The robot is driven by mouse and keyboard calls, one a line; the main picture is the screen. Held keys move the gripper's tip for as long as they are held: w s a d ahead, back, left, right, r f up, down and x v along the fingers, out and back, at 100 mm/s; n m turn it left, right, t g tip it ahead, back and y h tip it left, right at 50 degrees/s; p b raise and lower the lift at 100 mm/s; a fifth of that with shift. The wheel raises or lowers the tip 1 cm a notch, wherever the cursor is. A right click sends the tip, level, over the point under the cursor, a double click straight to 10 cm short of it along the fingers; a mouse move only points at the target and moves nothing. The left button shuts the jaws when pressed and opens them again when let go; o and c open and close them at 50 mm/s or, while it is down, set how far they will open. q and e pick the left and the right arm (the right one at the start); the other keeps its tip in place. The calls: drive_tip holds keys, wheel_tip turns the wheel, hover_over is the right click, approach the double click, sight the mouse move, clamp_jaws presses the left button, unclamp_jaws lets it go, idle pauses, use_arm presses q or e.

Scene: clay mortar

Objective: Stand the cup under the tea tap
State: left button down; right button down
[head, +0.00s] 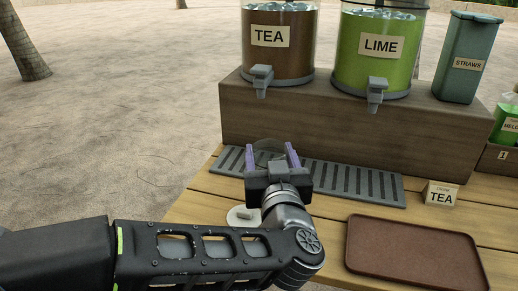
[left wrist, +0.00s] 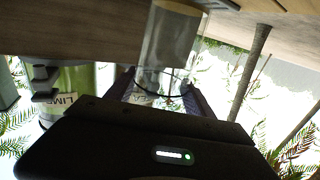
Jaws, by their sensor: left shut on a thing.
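A clear cup (head: 268,147) is between the purple fingers of my left gripper (head: 271,152). My left gripper is shut on it. It stands out as a see-through tube in the left wrist view (left wrist: 166,45), between the fingers (left wrist: 160,85). In the head view the cup is over the left end of the slotted drip tray (head: 352,180), below the grey tea tap (head: 262,80) on the dispenser marked TEA (head: 290,60). Whether its base touches the tray is hidden by my gripper. My right gripper is not in view.
The LIME dispenser (head: 375,55) and a straws box (head: 468,60) stand on the wooden riser (head: 320,124). A TEA card (head: 441,194), a brown tray (head: 415,252) and a small white disc (head: 240,216) are on the table. The drip tray's right part is clear.

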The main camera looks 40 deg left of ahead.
sight(268, 143)
use_arm(q)
drive_tip(key=p+x, duration=0.5)
drive_tip(key=shift+a+r, duration=0.1)
drive_tip(key=shift+r, duration=0.25)
drive_tip(key=b+x, duration=0.1)
drive_tip(key=x, duration=0.3)
drive_tip(key=b+x, duration=0.1)
drive_tip(key=x, duration=0.2)
drive_tip(key=b+x, duration=0.1)
drive_tip(key=x, duration=0.3)
drive_tip(key=shift+w+a+f, duration=0.1)
drive_tip(key=shift+w+f, duration=0.2)
drive_tip(key=shift+w+a+f, duration=0.15)
drive_tip(key=shift+w+a, duration=0.2)
drive_tip(key=shift+f+b, duration=0.8)
drive_tip(key=shift+f, duration=0.8)
drive_tip(key=shift+f, duration=0.1)
